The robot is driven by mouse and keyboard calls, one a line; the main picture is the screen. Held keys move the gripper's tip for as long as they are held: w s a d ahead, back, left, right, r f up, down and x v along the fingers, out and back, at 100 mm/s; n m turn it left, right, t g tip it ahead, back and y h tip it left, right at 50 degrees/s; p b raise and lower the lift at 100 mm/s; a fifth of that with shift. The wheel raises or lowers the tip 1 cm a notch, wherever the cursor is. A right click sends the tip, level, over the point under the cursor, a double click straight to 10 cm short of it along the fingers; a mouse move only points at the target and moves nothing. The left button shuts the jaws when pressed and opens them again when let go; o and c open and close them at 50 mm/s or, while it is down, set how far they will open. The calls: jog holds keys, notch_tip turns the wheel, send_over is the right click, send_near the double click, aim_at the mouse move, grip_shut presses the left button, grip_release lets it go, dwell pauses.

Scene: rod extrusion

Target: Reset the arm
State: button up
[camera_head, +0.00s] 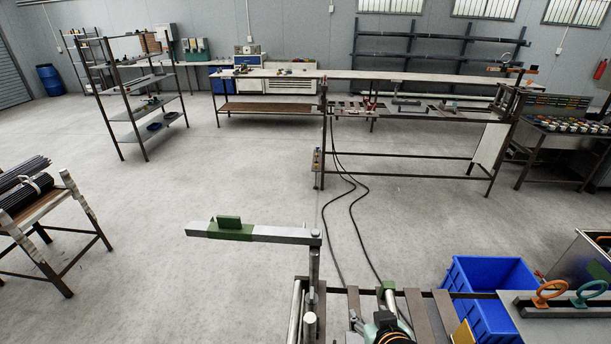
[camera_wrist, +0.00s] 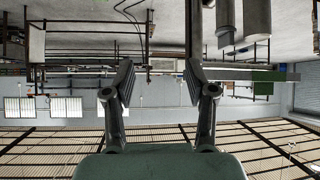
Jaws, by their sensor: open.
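My gripper (camera_wrist: 159,82) shows in the wrist view, its two dark fingers apart with nothing between them. The wrist view is upside down, with the ceiling at the bottom and the floor at the top. My gripper's fingers cannot be made out clearly in the head view. A metal bar (camera_head: 270,234) with a green block (camera_head: 229,224) on it lies level on an upright post, near the lower middle of the head view.
Blue bins (camera_head: 490,275) stand at the lower right beside a bench with orange and teal rings (camera_head: 550,293). A rack of dark rods (camera_head: 25,185) is at left. A shelf unit (camera_head: 140,110) and a long workbench (camera_head: 400,77) stand behind. Black cables (camera_head: 350,180) cross the otherwise open floor.

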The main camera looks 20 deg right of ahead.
jog(key=w+a+r+n+t+y, duration=0.15)
jog(key=a+r+t, duration=0.25)
jog(key=a+r, duration=0.7)
jog(key=w+a+r+n+t+y, duration=0.1)
jog(key=w+a+r+t+y, duration=0.2)
jog(key=a+r, duration=0.75)
jog(key=s+a+f+g+h, duration=0.1)
jog(key=s+a+f+g, duration=0.1)
jog(key=s+f, duration=0.45)
jog(key=s+a+f+g+h, duration=0.15)
jog(key=s+f, duration=0.25)
jog(key=f, duration=0.5)
notch_tip(320, 180, up, 15)
jog(key=y+p, duration=0.1)
jog(key=p, duration=1.3)
jog(key=shift+w+f, duration=0.2)
jog(key=shift+w, duration=0.25)
